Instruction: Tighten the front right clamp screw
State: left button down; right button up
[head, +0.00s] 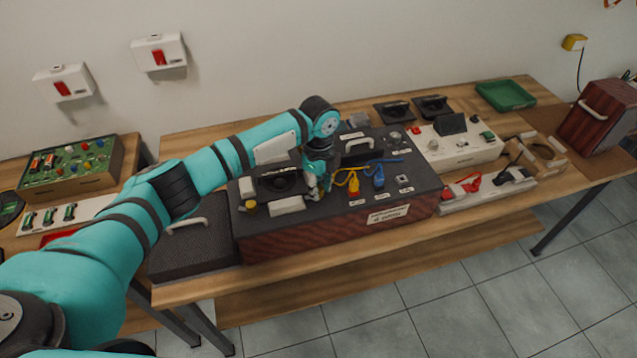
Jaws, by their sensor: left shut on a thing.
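My left gripper (318,190) points down at the top of the dark box with wood-red sides (335,231). Its fingers are shut at the front right of a round black part (280,183) set in the box top. They are closed on the front right clamp screw, which is mostly hidden between them. A pale block (287,205) lies just left of the fingers, and a yellow-topped knob (251,206) is at the box's front left. My right gripper is not in view.
Yellow and blue plugs with cables (378,178) stand close right of the gripper. A white handle (357,144) rises behind them. A white panel (460,145) and a green tray (506,95) are further right. A black mesh case (192,240) sits left of the box.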

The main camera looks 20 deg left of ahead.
pick_arm(q)
jog(key=m, duration=0.4)
jog(key=shift+w+r+m+p, duration=0.1)
jog(key=shift+m+p, duration=0.2)
jog(key=shift+m, duration=0.1)
jog(key=m, duration=0.4)
jog(key=shift+m, duration=0.3)
jog(key=c, duration=1.1)
grip_release()
notch_tip(320, 180, up, 12)
jog(key=shift+f, duration=0.1)
